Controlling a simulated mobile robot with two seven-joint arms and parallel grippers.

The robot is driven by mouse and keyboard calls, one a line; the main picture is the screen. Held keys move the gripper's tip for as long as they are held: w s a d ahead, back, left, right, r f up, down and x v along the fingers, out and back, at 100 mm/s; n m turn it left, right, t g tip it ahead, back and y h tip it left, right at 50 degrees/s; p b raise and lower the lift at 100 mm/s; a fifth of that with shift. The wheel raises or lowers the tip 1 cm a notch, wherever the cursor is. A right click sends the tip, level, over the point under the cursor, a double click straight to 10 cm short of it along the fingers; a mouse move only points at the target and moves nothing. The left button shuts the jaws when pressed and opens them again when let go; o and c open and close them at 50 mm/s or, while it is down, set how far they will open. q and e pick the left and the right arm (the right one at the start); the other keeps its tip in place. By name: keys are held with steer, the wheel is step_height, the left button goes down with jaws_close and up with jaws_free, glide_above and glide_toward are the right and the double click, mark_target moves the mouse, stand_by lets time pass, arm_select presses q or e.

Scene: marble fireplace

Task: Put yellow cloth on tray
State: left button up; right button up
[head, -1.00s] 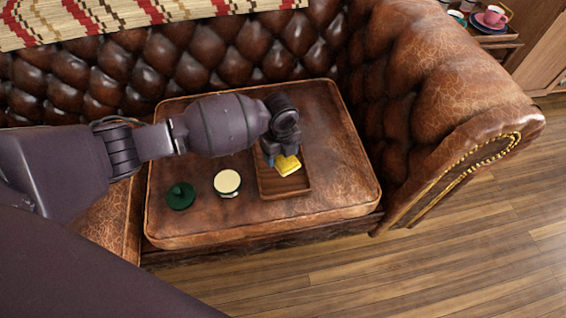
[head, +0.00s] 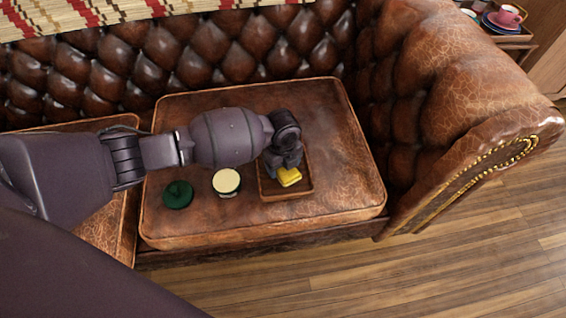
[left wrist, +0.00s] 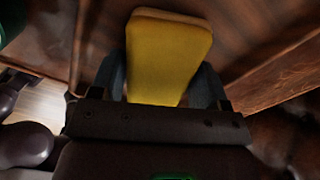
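The yellow cloth (head: 289,177) is a small, folded-looking block over the inside of the brown wooden tray (head: 287,198), which lies on the leather sofa seat. My left gripper (head: 281,163) reaches in from the left and points down over the tray. In the left wrist view the yellow cloth (left wrist: 168,55) lies between the two fingers of my left gripper (left wrist: 160,88), with a finger close on each side. I cannot tell whether the cloth touches the tray floor. My right gripper is not in view.
Left of the tray are a round container with a cream top (head: 226,181) and a dark green round object (head: 178,194). The sofa backrest (head: 230,55) rises behind and the armrest (head: 450,115) stands right. The seat (head: 340,150) right of the tray is clear.

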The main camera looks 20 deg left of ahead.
arm_select(q)
steer(key=o, duration=0.4)
step_height(320, 180, up, 12)
steer(key=p, duration=0.4)
steer(key=shift+r, duration=0.1)
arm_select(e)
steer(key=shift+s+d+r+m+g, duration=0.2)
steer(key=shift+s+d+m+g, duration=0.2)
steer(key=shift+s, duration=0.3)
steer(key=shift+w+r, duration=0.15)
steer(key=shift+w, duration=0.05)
